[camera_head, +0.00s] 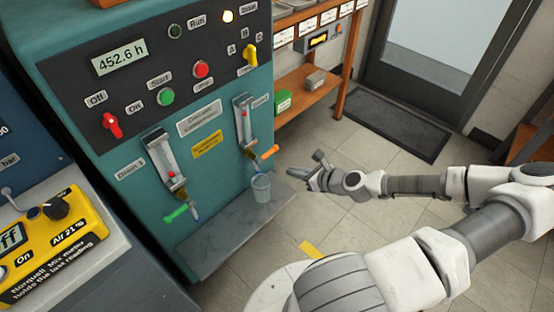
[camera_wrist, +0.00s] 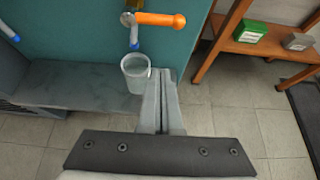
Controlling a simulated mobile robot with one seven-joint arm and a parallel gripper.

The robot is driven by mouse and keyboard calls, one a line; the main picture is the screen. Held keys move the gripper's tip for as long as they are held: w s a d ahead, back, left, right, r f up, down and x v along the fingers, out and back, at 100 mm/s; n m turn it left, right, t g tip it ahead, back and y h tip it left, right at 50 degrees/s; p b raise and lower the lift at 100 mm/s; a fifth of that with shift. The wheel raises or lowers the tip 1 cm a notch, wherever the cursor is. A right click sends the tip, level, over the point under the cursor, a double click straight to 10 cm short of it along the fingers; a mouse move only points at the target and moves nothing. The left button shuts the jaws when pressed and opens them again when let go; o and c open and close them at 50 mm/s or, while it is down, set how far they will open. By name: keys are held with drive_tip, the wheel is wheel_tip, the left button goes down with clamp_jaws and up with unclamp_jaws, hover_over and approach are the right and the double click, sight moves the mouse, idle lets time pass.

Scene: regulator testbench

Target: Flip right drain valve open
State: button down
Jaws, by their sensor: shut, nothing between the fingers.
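The right drain valve has an orange lever (camera_head: 269,152) that points out to the right, below the right sight tube (camera_head: 247,122) on the teal cabinet. The orange lever shows at the top of the wrist view (camera_wrist: 160,19), lying about level, with a blue-tipped spout beneath it. A clear cup (camera_head: 261,188) stands on the grey shelf under this valve. It also shows in the wrist view (camera_wrist: 135,72). My gripper (camera_head: 300,172) is to the right of the cup and lever, apart from both. Its fingers (camera_wrist: 162,72) are shut and empty.
The left drain valve has a green lever (camera_head: 176,214). The grey shelf (camera_head: 235,232) juts out below both valves. A wooden shelf unit (camera_head: 312,102) with a green box (camera_head: 283,101) stands behind to the right. The floor around my arm is open.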

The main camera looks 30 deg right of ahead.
sight(268, 154)
drive_tip(key=w+a+b, duration=0.2)
drive_tip(key=w+b, duration=0.1)
drive_tip(key=w, duration=0.4)
drive_tip(key=shift+a, duration=0.3)
drive_tip(key=shift+r, duration=0.1)
idle(0.4)
